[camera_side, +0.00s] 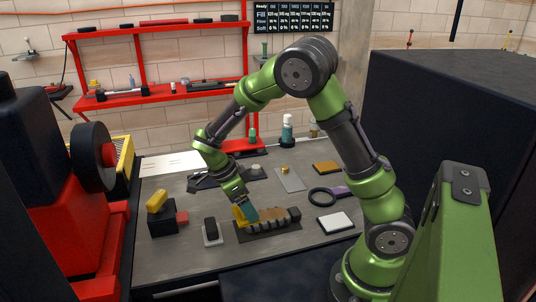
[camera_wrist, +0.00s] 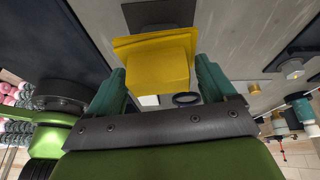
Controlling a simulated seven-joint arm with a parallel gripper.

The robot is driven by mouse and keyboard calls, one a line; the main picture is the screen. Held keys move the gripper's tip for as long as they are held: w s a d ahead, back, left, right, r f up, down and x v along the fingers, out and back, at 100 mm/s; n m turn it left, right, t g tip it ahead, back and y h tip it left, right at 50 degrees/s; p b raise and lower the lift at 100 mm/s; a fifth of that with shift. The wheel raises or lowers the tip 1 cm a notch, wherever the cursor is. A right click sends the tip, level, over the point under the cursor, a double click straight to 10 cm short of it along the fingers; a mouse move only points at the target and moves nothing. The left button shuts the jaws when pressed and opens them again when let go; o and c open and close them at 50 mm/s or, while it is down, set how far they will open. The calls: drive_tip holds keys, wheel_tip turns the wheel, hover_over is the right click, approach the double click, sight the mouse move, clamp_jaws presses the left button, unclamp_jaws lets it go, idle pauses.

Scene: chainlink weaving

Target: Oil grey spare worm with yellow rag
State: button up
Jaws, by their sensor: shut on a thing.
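My gripper (camera_side: 248,212) points down over the bench, its teal fingers shut on the yellow rag (camera_side: 239,216). In the wrist view the rag (camera_wrist: 155,58) is a folded yellow block between the two fingers (camera_wrist: 160,85). A grey, ridged, screw-like piece (camera_side: 278,217), which looks like the spare worm, lies on a dark flat plate (camera_side: 268,230). The rag and fingertips are at its left end and hide part of it. I cannot tell whether the rag touches it. In the wrist view a dark shape (camera_wrist: 158,12) shows beyond the rag.
A dark piece on a pale pad (camera_side: 211,239) and a black block with a yellow top (camera_side: 160,214) stand to the left. A white pad (camera_side: 335,222) and a dark ring (camera_side: 322,197) lie to the right. A bottle (camera_side: 288,130) stands at the back.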

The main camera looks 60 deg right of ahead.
drive_tip(key=shift+r, duration=3.25)
